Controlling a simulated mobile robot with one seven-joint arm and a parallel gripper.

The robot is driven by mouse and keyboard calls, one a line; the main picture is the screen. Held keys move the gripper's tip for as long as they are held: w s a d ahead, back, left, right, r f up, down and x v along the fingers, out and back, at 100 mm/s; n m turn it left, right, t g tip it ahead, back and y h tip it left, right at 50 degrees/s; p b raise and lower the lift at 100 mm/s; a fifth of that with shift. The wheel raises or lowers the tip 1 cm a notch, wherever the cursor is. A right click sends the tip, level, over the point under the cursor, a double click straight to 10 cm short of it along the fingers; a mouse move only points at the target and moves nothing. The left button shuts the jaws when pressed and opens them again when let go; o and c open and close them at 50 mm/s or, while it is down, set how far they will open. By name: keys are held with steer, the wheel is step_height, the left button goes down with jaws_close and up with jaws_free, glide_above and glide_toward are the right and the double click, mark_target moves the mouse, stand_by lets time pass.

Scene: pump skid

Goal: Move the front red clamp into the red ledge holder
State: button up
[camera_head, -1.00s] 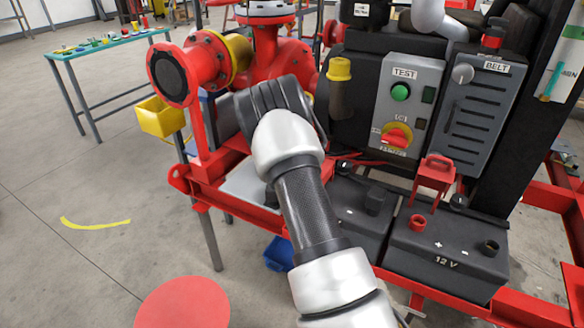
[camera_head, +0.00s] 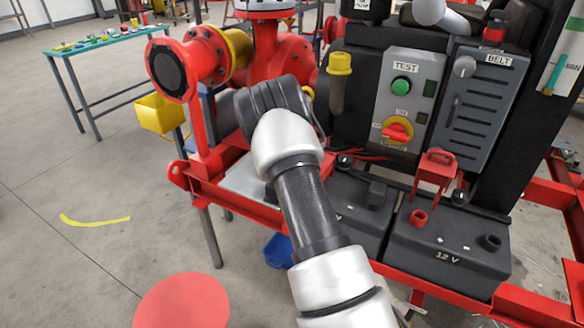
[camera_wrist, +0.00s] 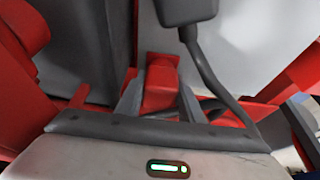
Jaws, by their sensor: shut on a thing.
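In the wrist view my gripper (camera_wrist: 160,103) is shut on a red block-like piece that looks like the red clamp (camera_wrist: 161,78). The piece sits between the two grey fingers, and its lower end is hidden by the gripper body. In the head view my arm and wrist cover the fingers and the held piece, over the red skid frame left of the batteries. A red bracket (camera_head: 434,172) stands on the right battery, clear of my arm. I cannot tell which part is the red ledge holder.
The control panel (camera_head: 405,100) rises behind. A red pump (camera_head: 290,65) and a yellow bin (camera_head: 160,114) are at left. In the wrist view a dark cable (camera_wrist: 207,70) passes close to the fingers.

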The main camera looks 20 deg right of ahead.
steer(key=o, duration=1.3)
steer(key=shift+o, duration=0.2)
steer(key=shift+r, duration=0.1)
steer(key=p+v, duration=0.3)
steer(key=v, duration=1.4)
steer(key=shift+r, duration=0.15)
steer(key=s+a+r+n+t+y, duration=0.15)
steer(key=s+a+r, duration=0.25)
steer(key=s+r, duration=0.4)
steer(key=s+a+r+n+y, duration=0.25)
steer(key=s+a+r, duration=0.35)
steer(key=s, duration=0.5)
steer(key=s+a+n+t, duration=0.1)
steer(key=s+a+n, duration=0.15)
steer(key=s, duration=0.75)
steer(key=s+a+n, duration=0.2)
steer(key=s+n, duration=0.2)
steer(key=s, duration=0.6)
step_height(320, 180, up, 21)
steer(key=p, duration=2.1)
steer(key=shift+w, duration=0.35)
